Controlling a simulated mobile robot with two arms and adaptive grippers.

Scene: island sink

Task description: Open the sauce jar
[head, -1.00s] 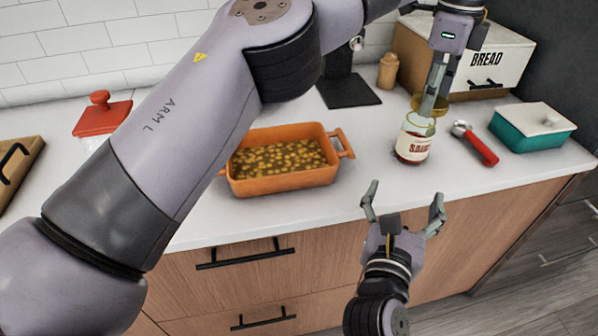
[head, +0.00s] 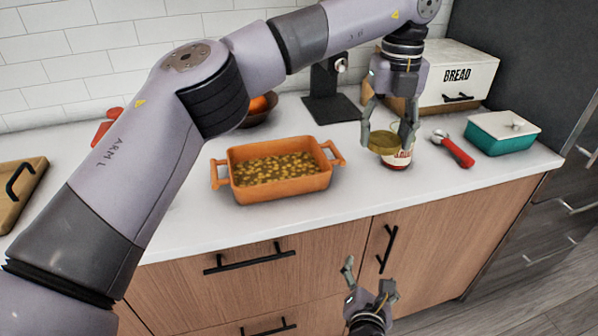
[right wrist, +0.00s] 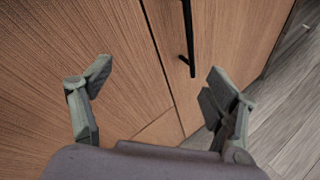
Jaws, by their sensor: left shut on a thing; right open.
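The sauce jar (head: 397,161) stands upright on the white counter in the head view, partly hidden behind its gold lid (head: 383,142) and my left gripper. The lid is off the jar's mouth, in front and slightly left of it in the picture. My left gripper (head: 385,137) points down and is shut on the lid, one finger on each side. I cannot tell whether the lid touches the jar. My right gripper (head: 369,276) is open and empty, low in front of the cabinet doors; its spread fingers also show in the right wrist view (right wrist: 160,75).
An orange baking dish (head: 325,180) of food stands left of the jar. A red-handled tool (head: 455,150), a teal-and-white dish (head: 490,140) and a bread box (head: 470,75) are to the right. A black stand (head: 330,108) is behind. The counter in front of the jar is clear.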

